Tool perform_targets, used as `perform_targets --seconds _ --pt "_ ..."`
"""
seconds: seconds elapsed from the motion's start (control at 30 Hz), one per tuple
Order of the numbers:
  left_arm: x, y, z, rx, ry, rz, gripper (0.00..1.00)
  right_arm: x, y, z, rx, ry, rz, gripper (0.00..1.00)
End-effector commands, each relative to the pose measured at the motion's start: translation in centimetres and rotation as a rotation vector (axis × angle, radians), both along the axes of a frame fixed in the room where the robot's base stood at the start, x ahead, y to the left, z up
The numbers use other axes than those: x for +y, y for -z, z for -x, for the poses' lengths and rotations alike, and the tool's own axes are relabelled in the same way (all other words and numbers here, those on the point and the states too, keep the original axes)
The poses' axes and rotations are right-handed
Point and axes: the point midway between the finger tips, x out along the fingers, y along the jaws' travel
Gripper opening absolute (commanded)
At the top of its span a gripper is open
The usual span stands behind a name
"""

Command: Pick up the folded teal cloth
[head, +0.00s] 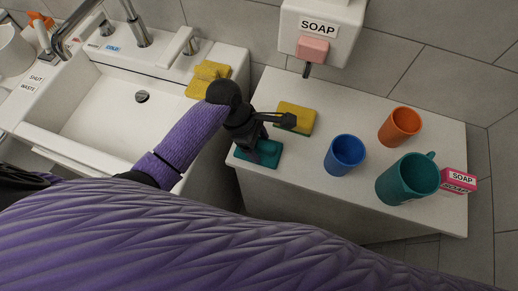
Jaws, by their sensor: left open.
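The folded teal cloth (261,158) lies flat at the left front edge of the white counter in the head view. My left gripper (276,138) is black and open, reaching in from the left over the cloth. One finger points right toward the yellow sponge and the other comes down over the cloth, hiding part of it. I cannot tell whether that finger touches the cloth. My right gripper is not in view.
A yellow sponge (299,117) lies just behind the cloth. A blue cup (345,155), an orange cup (400,126), a teal mug (409,179) and a pink soap box (458,182) stand to the right. A white sink (60,130) is at left, with a yellow cloth (207,78) on its rim.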

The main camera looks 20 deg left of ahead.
Motion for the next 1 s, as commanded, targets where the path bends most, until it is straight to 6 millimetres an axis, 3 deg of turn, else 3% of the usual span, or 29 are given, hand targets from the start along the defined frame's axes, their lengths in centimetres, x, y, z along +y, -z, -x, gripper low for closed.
perform_targets --seconds 0.17,0.5,0.83,1.0 --pt "0.0 -0.1 0.0 -0.002 -0.001 0.0 0.74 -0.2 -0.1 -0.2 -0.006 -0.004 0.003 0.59" --pt "0.0 -0.2 0.0 -0.001 0.0 -0.001 0.02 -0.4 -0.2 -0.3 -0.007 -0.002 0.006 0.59" --pt "0.0 -0.4 -0.1 -0.002 -0.001 -0.001 0.0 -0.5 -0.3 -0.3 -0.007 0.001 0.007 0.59" --pt "0.0 -4.5 -0.1 -0.007 0.0 0.001 0.0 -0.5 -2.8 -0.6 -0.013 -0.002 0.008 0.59"
